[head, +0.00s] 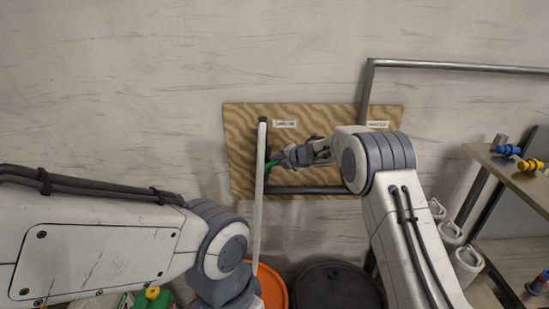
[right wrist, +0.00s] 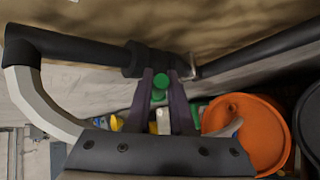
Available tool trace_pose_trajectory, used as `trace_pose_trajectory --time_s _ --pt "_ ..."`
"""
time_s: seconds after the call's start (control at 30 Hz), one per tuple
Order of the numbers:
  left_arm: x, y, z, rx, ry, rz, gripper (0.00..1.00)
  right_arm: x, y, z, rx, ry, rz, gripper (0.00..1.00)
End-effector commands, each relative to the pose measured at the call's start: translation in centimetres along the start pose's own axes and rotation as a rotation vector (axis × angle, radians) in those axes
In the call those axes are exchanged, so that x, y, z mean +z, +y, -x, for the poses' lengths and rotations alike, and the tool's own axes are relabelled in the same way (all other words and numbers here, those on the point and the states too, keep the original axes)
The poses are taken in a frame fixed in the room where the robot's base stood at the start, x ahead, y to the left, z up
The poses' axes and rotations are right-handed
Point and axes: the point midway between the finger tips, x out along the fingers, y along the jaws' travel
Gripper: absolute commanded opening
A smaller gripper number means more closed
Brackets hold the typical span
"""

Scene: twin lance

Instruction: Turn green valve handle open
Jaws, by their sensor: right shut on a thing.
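The green valve handle (head: 273,163) shows as a small green piece at the lower left part of the wooden board, beside a white upright pipe (head: 259,190). My right gripper (head: 284,160) reaches it from the right and is shut on it. In the right wrist view the green handle (right wrist: 159,86) sits between the two dark fingers (right wrist: 162,100), close to a black pipe fitting (right wrist: 140,58). Much of the handle is hidden by the fingers. My left arm crosses the lower left of the head view; its gripper's fingers are not visible.
The board (head: 330,150) carries two labels and a dark horizontal pipe (head: 310,190). An orange drum (head: 272,288) and a black drum (head: 335,285) stand below. A wooden shelf (head: 510,168) with blue and yellow valves is at the right, with white containers (head: 467,262) below it.

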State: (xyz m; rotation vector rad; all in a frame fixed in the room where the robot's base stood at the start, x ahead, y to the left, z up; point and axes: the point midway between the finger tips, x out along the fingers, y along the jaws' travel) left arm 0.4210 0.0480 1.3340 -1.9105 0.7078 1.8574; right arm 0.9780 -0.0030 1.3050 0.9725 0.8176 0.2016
Motion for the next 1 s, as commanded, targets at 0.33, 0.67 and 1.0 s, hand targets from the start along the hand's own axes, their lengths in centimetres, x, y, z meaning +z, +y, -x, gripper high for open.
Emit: trace_pose_trajectory --time_s 0.33,0.67,1.0 --pt "0.0 0.0 0.0 0.0 0.0 0.0 0.75 0.2 -0.1 0.1 -0.002 -0.005 -0.001 0.36" --pt "0.0 0.0 0.0 0.0 0.0 0.0 0.75 0.0 0.1 -0.1 0.0 -0.001 0.0 0.5" --pt "0.1 -0.2 -2.3 0.0 0.0 -0.001 0.75 0.1 -0.2 3.3 0.001 -0.006 0.0 0.5"
